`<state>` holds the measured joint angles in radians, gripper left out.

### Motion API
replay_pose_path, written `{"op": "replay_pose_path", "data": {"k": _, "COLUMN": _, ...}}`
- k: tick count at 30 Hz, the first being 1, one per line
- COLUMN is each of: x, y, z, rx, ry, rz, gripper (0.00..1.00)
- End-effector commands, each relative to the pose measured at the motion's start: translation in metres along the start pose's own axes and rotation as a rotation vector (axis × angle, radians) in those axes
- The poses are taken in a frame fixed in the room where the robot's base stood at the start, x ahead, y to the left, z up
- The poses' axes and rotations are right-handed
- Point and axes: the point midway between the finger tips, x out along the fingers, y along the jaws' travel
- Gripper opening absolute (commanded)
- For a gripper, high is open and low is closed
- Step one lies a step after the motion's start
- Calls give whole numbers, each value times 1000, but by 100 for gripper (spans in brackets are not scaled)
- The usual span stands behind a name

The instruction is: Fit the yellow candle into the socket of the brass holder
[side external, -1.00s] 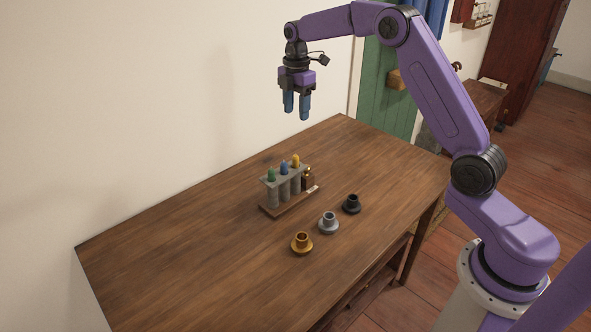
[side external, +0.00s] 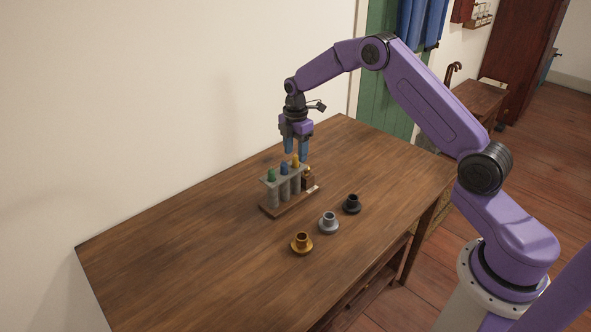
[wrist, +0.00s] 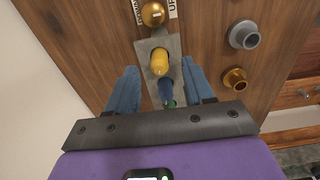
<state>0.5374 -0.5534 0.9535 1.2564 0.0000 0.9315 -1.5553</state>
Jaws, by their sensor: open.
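The yellow candle (side external: 296,161) stands upright in a grey rack (side external: 272,195), at the end nearest the black holder. My gripper (side external: 297,153) points down, open, with its blue fingers at the candle's top. In the wrist view the yellow candle (wrist: 159,62) lies between the two spread fingers, with a gap on each side; nothing is held. The brass holder (side external: 302,246) stands on the table in front of the rack, its socket facing up and empty. It also shows at the right in the wrist view (wrist: 235,79).
The rack also holds a green candle (side external: 272,175) and a blue candle (side external: 284,169). A grey holder (side external: 329,224) and a black holder (side external: 352,205) stand beside the brass one. The table's left part is clear.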

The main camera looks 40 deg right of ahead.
Motion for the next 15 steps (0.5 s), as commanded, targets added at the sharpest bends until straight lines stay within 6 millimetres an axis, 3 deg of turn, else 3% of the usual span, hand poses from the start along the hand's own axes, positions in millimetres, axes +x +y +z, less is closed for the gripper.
{"op": "replay_pose_path", "data": {"k": 6, "x": 25, "y": 0, "z": 0, "rx": 0, "ry": 0, "rz": -2, "gripper": 52}}
{"op": "replay_pose_path", "data": {"k": 14, "x": 27, "y": 1, "z": 0, "rx": 0, "ry": 0, "rz": 0, "gripper": 52}}
{"op": "replay_pose_path", "data": {"k": 15, "x": 27, "y": 1, "z": 0, "rx": 0, "ry": 0, "rz": 0, "gripper": 46}}
